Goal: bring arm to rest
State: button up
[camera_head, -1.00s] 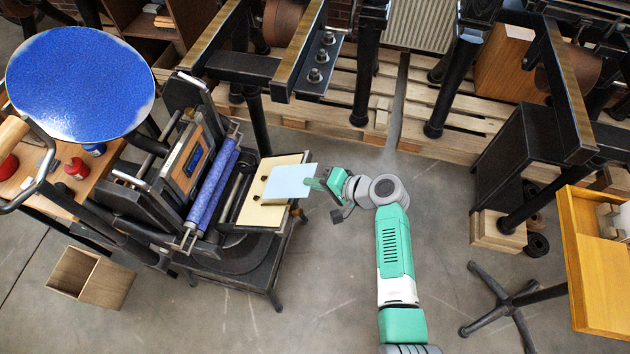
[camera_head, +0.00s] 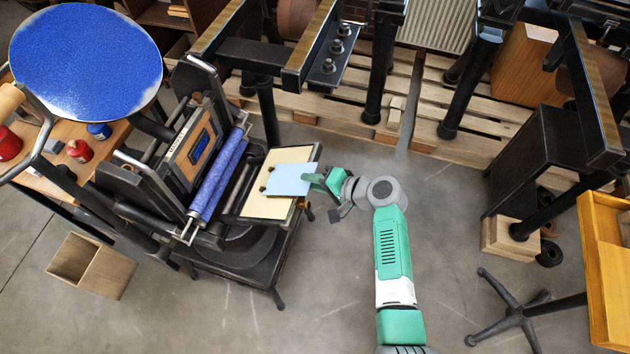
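My arm reaches up from the bottom right of centre, with a green and white link (camera_head: 393,250) and a bent wrist. My gripper (camera_head: 312,183) is at the right edge of a light blue sheet (camera_head: 287,179) and appears shut on it. The sheet lies flat over the pale board (camera_head: 263,207) of the hand press; I cannot tell if it touches the board. The fingers are small here and partly hidden by the gripper body.
The press has a blue inked disc (camera_head: 85,72) and blue rollers (camera_head: 217,180) left of the board. A wooden box (camera_head: 92,266) lies on the floor. Black frames and pallets (camera_head: 345,108) stand behind. A yellow tray (camera_head: 603,275) and stool legs (camera_head: 510,310) are at right.

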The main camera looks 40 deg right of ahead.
jog(key=shift+s, duration=0.1)
dwell(0.7)
jog(key=shift+d+p+v, duration=0.25)
jog(key=shift+p+v, duration=0.35)
jog(key=shift+v, duration=0.5)
jog(key=shift+d+p+v, duration=0.2)
jog(key=shift+p+v, duration=0.4)
jog(key=shift+v, duration=0.45)
jog(key=shift+r, duration=0.1)
jog(key=s+d+r+p, duration=0.1)
jog(key=s+p, duration=0.1)
jog(key=shift+s+d+r, duration=0.3)
jog(key=shift+d+r, duration=0.05)
jog(key=shift+d, duration=0.05)
